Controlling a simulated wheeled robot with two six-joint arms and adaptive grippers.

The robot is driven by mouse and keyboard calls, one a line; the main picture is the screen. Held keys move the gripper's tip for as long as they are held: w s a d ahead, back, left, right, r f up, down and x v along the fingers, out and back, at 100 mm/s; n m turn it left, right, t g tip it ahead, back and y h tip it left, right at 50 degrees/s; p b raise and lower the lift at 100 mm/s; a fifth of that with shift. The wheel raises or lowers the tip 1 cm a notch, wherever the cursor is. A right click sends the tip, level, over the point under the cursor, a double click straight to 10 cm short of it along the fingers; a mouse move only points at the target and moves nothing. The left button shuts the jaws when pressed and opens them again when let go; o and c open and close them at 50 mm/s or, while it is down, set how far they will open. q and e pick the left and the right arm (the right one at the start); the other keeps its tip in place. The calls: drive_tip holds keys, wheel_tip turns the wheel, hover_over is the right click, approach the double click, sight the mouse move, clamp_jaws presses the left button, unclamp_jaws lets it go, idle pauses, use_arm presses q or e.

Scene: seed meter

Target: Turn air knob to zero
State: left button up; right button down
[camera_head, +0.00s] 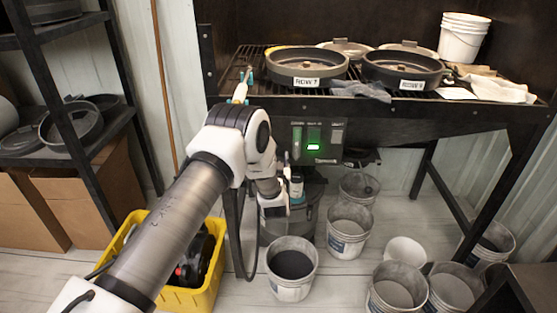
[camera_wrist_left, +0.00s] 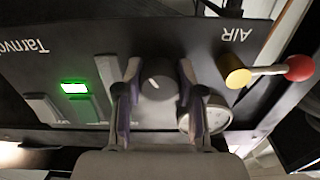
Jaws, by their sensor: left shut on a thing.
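In the left wrist view a dark round knob (camera_wrist_left: 158,76) with a small light mark sits on the dark panel (camera_wrist_left: 165,35). The two fingers of my left gripper (camera_wrist_left: 157,92) stand on either side of it, shut on it. The label AIR (camera_wrist_left: 229,36) reads upside down, up and right of the knob. A round gauge (camera_wrist_left: 207,114) is partly hidden behind the right finger. In the head view my left arm hides the knob and most of the gripper. My right gripper is not in view.
In the head view, pans (camera_head: 305,66) stand on the bench above, with several buckets (camera_head: 292,270) and a yellow crate (camera_head: 187,298) on the floor.

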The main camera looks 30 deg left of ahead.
use_arm(q)
drive_tip(key=n+b, duration=0.2)
drive_tip(key=n, duration=0.2)
drive_tip(key=shift+f+b, duration=0.15)
drive_tip(key=shift+b, duration=0.2)
drive_tip(key=n+b, duration=0.2)
drive_tip(key=n, duration=0.2)
drive_tip(key=n+b, duration=0.5)
drive_tip(key=n, duration=0.1)
drive_tip(key=shift+f, duration=0.1)
drive_tip(key=n+b, duration=1.4)
drive_tip(key=b, duration=0.2)
drive_tip(key=shift+n+b, duration=0.85)
drive_tip(key=shift+n, duration=0.15)
drive_tip(key=o, duration=1.2)
drive_tip(key=shift+c, duration=0.2)
drive_tip(key=shift+r, duration=0.2)
